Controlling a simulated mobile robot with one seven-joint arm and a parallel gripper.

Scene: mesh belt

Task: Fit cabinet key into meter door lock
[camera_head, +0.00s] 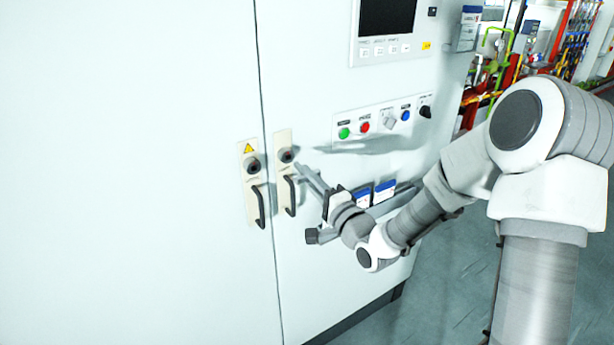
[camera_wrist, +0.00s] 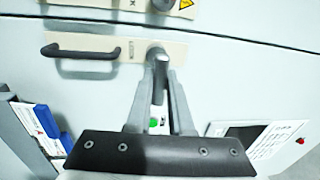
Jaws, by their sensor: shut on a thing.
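Two pale lock plates sit side by side on the cabinet doors. The left plate (camera_head: 248,178) has a yellow warning triangle, a round lock and a black handle. The right plate (camera_head: 282,172) has a round lock (camera_head: 287,156) above its own black handle (camera_head: 290,193). My gripper (camera_head: 299,169) reaches in from the right, its fingertips close beside the right plate's lock. In the wrist view the long fingers (camera_wrist: 159,68) close together at the lock end of that plate (camera_wrist: 112,47). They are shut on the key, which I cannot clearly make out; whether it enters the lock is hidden.
A button panel (camera_head: 385,117) with green, red and blue controls is right of the plates. Blue-and-white holders (camera_head: 373,194) sit on the cabinet front behind my arm. A screen unit (camera_head: 390,30) is above. The left door face is clear.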

